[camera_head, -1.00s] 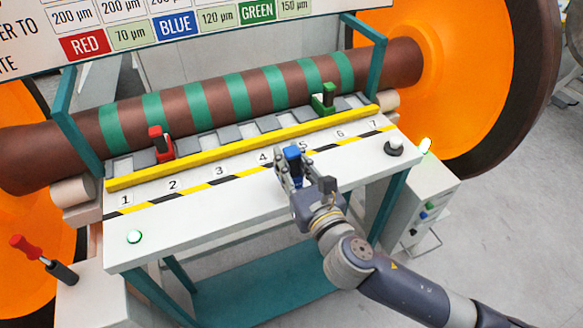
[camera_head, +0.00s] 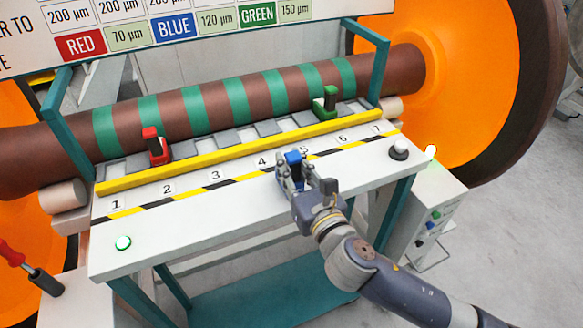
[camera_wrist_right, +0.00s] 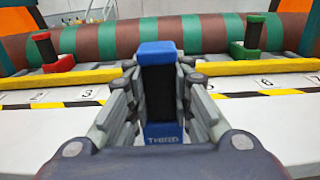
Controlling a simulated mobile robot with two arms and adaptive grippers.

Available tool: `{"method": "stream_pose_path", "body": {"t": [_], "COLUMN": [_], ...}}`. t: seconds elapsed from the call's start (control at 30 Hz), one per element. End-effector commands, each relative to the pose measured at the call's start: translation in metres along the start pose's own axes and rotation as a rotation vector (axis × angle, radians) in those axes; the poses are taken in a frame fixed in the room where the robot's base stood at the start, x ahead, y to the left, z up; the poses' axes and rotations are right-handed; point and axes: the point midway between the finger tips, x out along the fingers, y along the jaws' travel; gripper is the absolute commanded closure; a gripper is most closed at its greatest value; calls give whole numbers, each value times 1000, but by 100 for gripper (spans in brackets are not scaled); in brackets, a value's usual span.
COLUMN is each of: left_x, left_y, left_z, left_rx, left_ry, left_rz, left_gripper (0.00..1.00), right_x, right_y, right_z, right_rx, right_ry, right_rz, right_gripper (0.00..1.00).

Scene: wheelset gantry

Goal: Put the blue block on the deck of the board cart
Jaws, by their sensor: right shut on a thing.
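The blue block (camera_head: 293,157) is upright in my right gripper (camera_head: 291,170), over the white tabletop near the striped line by numbers 4 and 5. In the right wrist view the blue block (camera_wrist_right: 157,48) stands between the two shut fingers, with a blue top, a dark middle and a lettered blue foot. I cannot tell whether its foot touches the tabletop. My left gripper is not in view. I cannot make out a board cart in these frames.
A red block (camera_head: 157,146) and a green block (camera_head: 326,102) stand behind the yellow bar (camera_head: 240,152), before the striped axle.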

Motion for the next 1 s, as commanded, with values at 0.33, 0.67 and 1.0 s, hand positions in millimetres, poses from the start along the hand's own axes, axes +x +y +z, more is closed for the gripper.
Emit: {"method": "stream_pose_path", "body": {"t": [0.33, 0.67, 1.0], "left_x": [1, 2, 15], "left_y": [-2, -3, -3], "left_z": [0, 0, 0], "left_rx": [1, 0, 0], "left_ry": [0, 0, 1], "left_rz": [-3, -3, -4], "left_gripper": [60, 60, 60], "right_x": [0, -10, -81], "right_y": [0, 0, 0], "right_z": [-3, -2, -4], "right_rx": [0, 0, -1], "right_ry": [1, 2, 4], "right_rz": [0, 1, 2], "right_gripper": [60, 60, 60]}}
